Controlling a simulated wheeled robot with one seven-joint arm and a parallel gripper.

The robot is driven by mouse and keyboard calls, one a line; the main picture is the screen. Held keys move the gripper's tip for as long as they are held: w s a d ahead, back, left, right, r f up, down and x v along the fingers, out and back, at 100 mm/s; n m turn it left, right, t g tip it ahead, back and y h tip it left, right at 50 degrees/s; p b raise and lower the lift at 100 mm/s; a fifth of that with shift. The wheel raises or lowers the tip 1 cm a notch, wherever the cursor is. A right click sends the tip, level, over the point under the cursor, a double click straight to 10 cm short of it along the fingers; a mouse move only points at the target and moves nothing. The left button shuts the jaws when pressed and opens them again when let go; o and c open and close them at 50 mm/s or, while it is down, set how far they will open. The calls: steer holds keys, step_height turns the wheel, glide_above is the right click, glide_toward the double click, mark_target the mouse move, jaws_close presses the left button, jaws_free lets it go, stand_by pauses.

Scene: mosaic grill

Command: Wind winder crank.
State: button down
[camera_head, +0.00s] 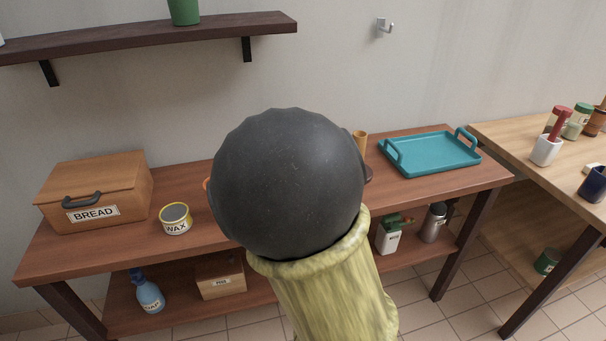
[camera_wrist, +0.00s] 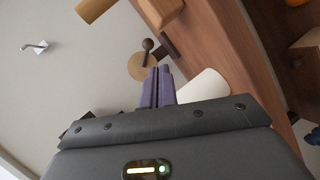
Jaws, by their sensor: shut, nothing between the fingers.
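The winder shows in the wrist view as a round wooden disc (camera_wrist: 139,67) with a dark crank (camera_wrist: 148,46) that ends in a round knob. My gripper (camera_wrist: 157,72) has its purple fingers together and empty. Its fingertips look close to the disc's edge and just below the crank in the picture; I cannot tell whether they touch. In the head view my dark, rounded arm link and yellow-green sleeve hide the gripper and most of the winder.
A breadbox (camera_head: 128,180) and a wax tin (camera_head: 175,219) stand left on the brown bench. A teal tray (camera_head: 430,153) lies right. A white object (camera_wrist: 205,87) is right of my fingers in the wrist view. A wall hook (camera_head: 384,27) is above.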

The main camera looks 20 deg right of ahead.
steer(key=s+a+f+m+g+y, duration=0.1)
steer(key=s+f+m+g+y, duration=0.1)
steer(key=s+m+g, duration=0.3)
steer(key=s+a+f+m+g+y, duration=0.1)
steer(key=s+f+m+g, duration=0.4)
steer(key=s, duration=0.6)
steer(key=shift+s+a+f+m+g+y, duration=0.15)
steer(key=shift+s+a+m+g+y, duration=0.2)
steer(key=shift+y, duration=0.35)
steer(key=shift+d, duration=0.1)
